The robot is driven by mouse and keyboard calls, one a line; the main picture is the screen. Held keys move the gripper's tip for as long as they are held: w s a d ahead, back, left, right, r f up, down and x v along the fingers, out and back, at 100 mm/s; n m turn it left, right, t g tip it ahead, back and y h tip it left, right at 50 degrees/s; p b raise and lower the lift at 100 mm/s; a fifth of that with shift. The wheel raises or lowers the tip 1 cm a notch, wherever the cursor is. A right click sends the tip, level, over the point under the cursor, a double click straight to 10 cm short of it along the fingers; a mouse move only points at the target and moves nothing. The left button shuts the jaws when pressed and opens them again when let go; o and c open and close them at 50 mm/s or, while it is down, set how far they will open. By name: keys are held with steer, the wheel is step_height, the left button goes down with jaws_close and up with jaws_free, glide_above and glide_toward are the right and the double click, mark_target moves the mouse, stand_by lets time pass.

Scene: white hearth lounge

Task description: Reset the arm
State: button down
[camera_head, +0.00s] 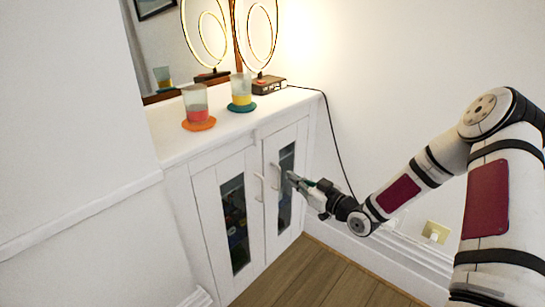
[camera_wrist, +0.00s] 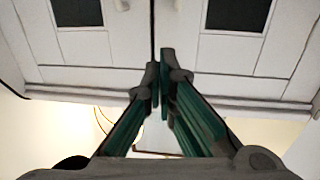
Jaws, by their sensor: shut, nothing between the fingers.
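My arm reaches in from the right in the head view. My gripper (camera_head: 290,177) is at the front of a white cabinet (camera_head: 180,147), beside the handle (camera_head: 275,176) of its right door. I cannot tell whether it touches the door. In the wrist view my gripper (camera_wrist: 160,75) has its green-sided fingers together at the tips, with nothing held. Behind the tips is the dark gap between the two cabinet doors. Both doors look closed.
On the cabinet top stand a glass with a red layer (camera_head: 196,105) on an orange coaster (camera_head: 199,124) and one with a yellow layer (camera_head: 241,88) on a teal coaster (camera_head: 241,108). A lit ring lamp (camera_head: 262,38) stands behind. Wooden floor (camera_head: 322,280) lies below.

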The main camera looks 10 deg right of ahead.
steer(key=s+d+r+m+g+h, duration=0.1)
steer(key=s+d+r+g+h, duration=0.1)
steer(key=s+r+g+h, duration=0.65)
steer(key=s+d+r+m+g+h, duration=0.25)
steer(key=s+r, duration=0.25)
steer(key=s, duration=0.8)
steer(key=s+a+r+m+g+y, duration=0.1)
steer(key=s+a+r, duration=0.15)
steer(key=s, duration=0.65)
steer(key=s+a+r+m+g, duration=0.1)
steer(key=s+a+g, duration=0.15)
steer(key=s, duration=0.75)
steer(key=s+a+r+m+g+y, duration=0.1)
steer(key=s+a+r, duration=0.15)
steer(key=s, duration=0.65)
step_height(320, 180, up, 29)
steer(key=t+p, duration=0.4)
steer(key=p, duration=2.4)
steer(key=shift+d, duration=0.2)
steer(key=shift+w+n, duration=0.1)
steer(key=shift+n, duration=0.15)
